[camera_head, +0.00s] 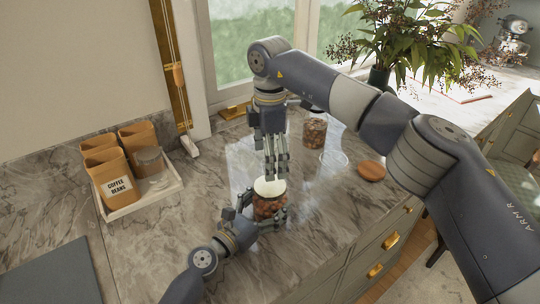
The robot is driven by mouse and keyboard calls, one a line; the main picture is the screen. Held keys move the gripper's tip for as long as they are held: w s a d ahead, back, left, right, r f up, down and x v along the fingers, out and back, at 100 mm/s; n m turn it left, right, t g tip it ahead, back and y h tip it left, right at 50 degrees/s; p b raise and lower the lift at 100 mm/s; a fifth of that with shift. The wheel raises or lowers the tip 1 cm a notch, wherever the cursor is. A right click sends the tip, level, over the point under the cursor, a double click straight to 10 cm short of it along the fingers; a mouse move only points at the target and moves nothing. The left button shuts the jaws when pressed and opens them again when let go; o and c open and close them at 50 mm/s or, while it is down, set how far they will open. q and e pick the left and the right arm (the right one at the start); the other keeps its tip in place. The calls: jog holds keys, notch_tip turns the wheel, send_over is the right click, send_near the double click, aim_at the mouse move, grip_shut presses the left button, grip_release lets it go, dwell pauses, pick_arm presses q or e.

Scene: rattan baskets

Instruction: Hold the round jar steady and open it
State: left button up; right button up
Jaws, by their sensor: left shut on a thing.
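The round jar (266,209), clear with brown contents, stands upright on the marble counter. Its pale lid (270,187) is on top. My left gripper (262,219) comes in low from the left and is shut on the jar's body, with fingers around its sides. My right gripper (276,174) points straight down from above, its fingertips at or just above the lid. Whether they touch the lid, and how wide they are apart, I cannot tell. The fingers hide part of the lid and of the jar.
Another jar (314,132) stands behind to the right, near a clear round dish (333,158) and a brown round lid (371,171). A white tray (150,197) with canisters is at the left. A leafy plant (410,40) is at the back right.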

aim_at(270, 185)
pick_arm(q)
jog(key=shift+r, duration=0.15)
pick_arm(e)
notch_tip(270, 185, down, 8)
jog(key=shift+r, duration=0.1)
jog(key=shift+c, duration=0.3)
